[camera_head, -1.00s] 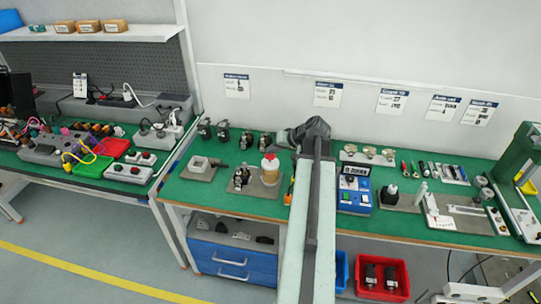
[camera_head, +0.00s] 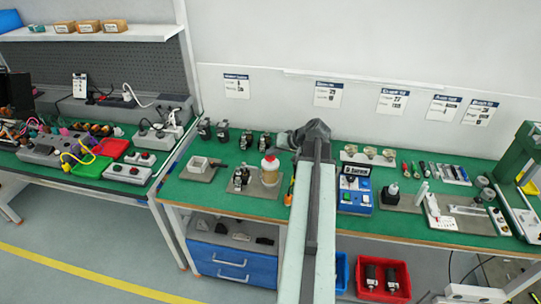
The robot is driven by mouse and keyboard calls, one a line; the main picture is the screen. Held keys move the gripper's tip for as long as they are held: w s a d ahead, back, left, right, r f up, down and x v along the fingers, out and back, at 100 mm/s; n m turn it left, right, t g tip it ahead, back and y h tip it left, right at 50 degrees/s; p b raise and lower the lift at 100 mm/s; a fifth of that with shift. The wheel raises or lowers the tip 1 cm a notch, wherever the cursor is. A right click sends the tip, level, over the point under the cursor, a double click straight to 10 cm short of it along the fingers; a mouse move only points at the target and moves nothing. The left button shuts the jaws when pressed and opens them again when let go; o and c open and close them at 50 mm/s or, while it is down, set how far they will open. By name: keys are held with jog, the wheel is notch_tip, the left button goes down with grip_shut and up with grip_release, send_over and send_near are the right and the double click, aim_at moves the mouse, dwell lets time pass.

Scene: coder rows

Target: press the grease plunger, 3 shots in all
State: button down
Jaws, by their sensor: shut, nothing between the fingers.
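A jar with a pale tan body and a white upper part under a red-orange top (camera_head: 270,166) stands on a grey mat on the green bench. It looks like the grease dispenser, and its top looks like the plunger. My gripper (camera_head: 283,138) is shut and empty, just behind and to the right of the top in the picture. I cannot tell its height above the top or whether they touch. My arm hides the bench to the right of the gripper.
A small dark metal part (camera_head: 238,180) stands left of the jar on the mat. An orange-handled tool (camera_head: 290,190) lies right of the jar, beside my arm. A blue box with a display (camera_head: 355,195) is right of my arm. Several dark fittings stand behind.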

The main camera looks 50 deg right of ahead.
aim_at(272, 158)
jog(key=shift+r, duration=0.1)
jog(key=shift+r+p, duration=1.1)
jog(key=shift+p, duration=0.15)
notch_tip(272, 158, up, 5)
jog(key=p, duration=0.5)
dwell(0.3)
